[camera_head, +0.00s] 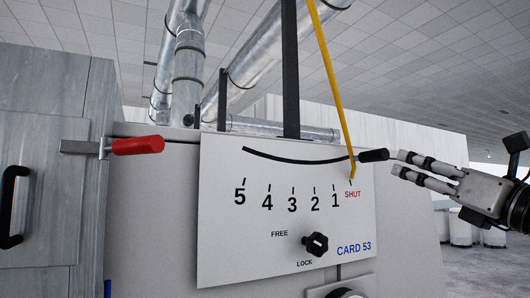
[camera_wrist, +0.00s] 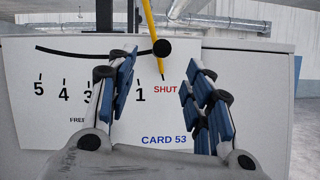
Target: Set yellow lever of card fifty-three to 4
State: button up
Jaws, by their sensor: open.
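The card 53 panel (camera_head: 225,262) is white, with marks 5 to 1 and a red SHUT from left to right. The yellow lever (camera_head: 333,82) hangs from above, its pointed lower end at SHUT. Its black handle (camera_head: 373,155) sticks out near that end. My gripper (camera_head: 396,162) is open, its fingers just right of the handle. In the wrist view the handle's round end (camera_wrist: 161,47) shows between the two spread fingers (camera_wrist: 160,78); contact is not visible. The black FREE/LOCK knob (camera_head: 316,243) is below the scale; its setting is unclear.
A red-handled lever (camera_head: 137,146) sticks out at the left, beside a grey cabinet (camera_head: 45,200) with a black pull. Silver ducts (camera_head: 265,55) run above. A dark upright bar (camera_head: 290,70) stands behind the panel top. Pale drums (camera_head: 462,228) stand on open floor at right.

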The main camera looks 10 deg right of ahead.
aim_at(385, 158)
jog(key=p+x, duration=0.3)
jog(key=x, duration=0.8)
jog(key=shift+w+r+p, duration=0.1)
jog(key=shift+w+p, duration=0.1)
jog(key=shift+p, duration=0.1)
jog(key=shift+c, duration=0.2)
grip_shut()
jog(key=shift+a, duration=0.1)
